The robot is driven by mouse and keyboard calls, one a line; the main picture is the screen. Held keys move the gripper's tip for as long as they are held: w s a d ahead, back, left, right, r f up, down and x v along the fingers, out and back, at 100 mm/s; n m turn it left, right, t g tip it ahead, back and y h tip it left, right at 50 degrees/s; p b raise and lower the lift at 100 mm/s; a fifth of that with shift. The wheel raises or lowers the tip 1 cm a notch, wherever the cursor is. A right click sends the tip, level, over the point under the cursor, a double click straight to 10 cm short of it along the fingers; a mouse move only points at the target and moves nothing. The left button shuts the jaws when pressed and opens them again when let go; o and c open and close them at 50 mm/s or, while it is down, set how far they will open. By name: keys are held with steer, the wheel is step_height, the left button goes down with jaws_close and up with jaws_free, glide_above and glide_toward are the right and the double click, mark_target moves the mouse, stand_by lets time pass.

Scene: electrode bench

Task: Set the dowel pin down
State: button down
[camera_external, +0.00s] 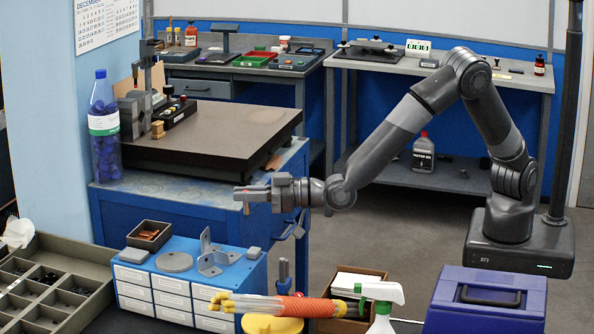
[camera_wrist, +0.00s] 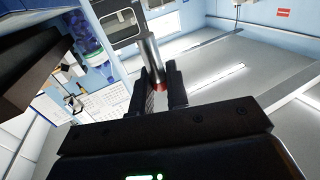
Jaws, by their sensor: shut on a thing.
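My gripper (camera_external: 252,192) reaches left from my arm, in the air in front of the blue cabinet. Its two dark fingers (camera_wrist: 158,88) are shut on the dowel pin, a plain silver cylinder (camera_wrist: 151,60), with a little red showing at the grip. The part of the pin between the fingers is hidden.
The blue drawer unit (camera_external: 206,262) below carries metal brackets (camera_external: 212,262), a round grey disc (camera_external: 174,262) and a small dark box (camera_external: 149,236). A dark surface plate (camera_external: 225,135) lies on the cabinet behind. A blue bottle (camera_external: 104,125) stands at its left.

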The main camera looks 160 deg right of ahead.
steer(key=s+d, duration=0.1)
steer(key=s+d+g, duration=0.1)
steer(key=d, duration=0.1)
steer(key=shift+f+m, duration=0.1)
steer(key=shift+m, duration=0.2)
steer(key=w+a+f, duration=0.1)
steer(key=w+f, duration=0.1)
steer(key=w, duration=0.1)
steer(key=w+a+f, duration=0.1)
steer(key=w+f, duration=0.1)
steer(key=w, duration=0.2)
steer(key=w+a+f, duration=0.1)
steer(key=w+f, duration=0.2)
steer(key=w, duration=0.1)
steer(key=shift+w+a, duration=0.1)
steer(key=shift+f, duration=1.8)
steer(key=shift+f, duration=0.1)
steer(key=c, duration=1.4)
jaws_free()
steer(key=shift+f, duration=0.1)
